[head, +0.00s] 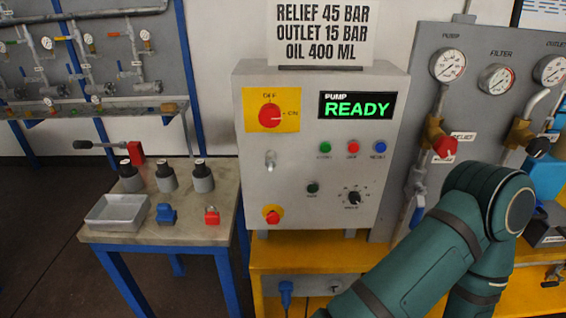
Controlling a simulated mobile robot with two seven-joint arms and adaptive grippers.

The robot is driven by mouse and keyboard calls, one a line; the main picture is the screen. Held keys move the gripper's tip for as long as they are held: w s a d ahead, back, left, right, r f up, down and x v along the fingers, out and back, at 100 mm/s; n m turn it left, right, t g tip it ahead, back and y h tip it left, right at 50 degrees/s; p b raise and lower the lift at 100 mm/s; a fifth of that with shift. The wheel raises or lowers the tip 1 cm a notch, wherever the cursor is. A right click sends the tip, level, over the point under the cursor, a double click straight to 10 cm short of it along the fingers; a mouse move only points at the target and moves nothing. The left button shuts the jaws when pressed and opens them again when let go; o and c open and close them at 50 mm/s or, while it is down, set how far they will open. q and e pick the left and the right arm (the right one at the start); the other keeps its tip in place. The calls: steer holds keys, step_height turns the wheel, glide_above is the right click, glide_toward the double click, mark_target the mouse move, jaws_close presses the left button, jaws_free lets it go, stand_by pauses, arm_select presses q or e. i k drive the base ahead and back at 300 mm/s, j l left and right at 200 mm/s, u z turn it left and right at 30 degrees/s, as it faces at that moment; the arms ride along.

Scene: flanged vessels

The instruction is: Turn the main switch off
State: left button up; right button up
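The main switch (271,111) is a red rotary knob on a yellow plate at the upper left of the grey control box (309,160). Its plate is marked OFF at the top and ON at the right. A small light mark on the knob seems to face the ON side. My teal right arm crosses the lower right of the head view, well apart from the switch. I make out neither gripper in this view.
A small table (165,230) at left holds a metal tray (117,211), several dark cylinders, a blue lock and a red lock (211,215). A gauge panel (480,85) with valves stands at right. A sign (324,32) tops the box. Space before the switch is clear.

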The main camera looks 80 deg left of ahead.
mark_target(270, 114)
steer(key=u, duration=2.35)
